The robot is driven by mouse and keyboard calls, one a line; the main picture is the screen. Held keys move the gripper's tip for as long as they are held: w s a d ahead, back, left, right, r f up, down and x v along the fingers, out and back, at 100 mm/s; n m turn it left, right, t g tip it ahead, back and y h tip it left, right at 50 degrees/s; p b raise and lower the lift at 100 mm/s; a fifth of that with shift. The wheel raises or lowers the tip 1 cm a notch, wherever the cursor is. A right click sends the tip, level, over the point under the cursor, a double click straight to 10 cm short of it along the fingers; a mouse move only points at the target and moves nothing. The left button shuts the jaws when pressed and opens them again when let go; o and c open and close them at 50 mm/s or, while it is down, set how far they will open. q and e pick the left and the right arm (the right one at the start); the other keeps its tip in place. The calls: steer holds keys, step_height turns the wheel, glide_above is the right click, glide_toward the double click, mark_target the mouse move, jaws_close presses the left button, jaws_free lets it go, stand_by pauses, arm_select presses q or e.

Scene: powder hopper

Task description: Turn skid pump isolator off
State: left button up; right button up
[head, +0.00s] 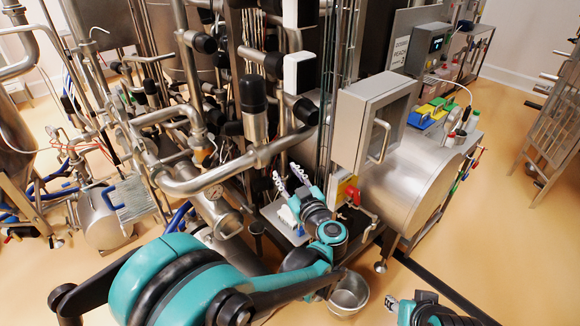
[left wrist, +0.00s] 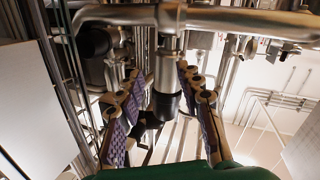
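A red rotary handle on a yellow plate, which looks like the isolator (head: 353,194), sits below the grey metal cabinet in the head view. The handle's exact angle is too small to tell. My left gripper (head: 286,172) is just left of it, with its fingers pointing up and away from the handle. In the left wrist view the left gripper (left wrist: 158,78) is open, its purple-padded fingers wide apart with nothing held. The isolator does not show in that view. Part of my right gripper (head: 393,304) shows at the bottom edge of the head view; its fingers are not clear.
A grey cabinet with a bar handle (head: 372,115) overhangs the isolator. A large steel cylinder (head: 407,190) is to its right. Pipes (head: 215,180) crowd the left. A metal bucket (head: 349,293) is below. A black-ended vertical pipe (left wrist: 166,100) shows beyond my left fingers.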

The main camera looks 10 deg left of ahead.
arm_select(q)
steer(key=shift+w+d+r+m+t+h, duration=0.15)
steer(key=shift+r+m+t+h, duration=0.15)
steer(key=shift+r+t, duration=0.45)
steer(key=shift+w+d+r+m+t+h, duration=0.15)
steer(key=shift+r+t+h, duration=0.25)
steer(key=shift+r, duration=0.75)
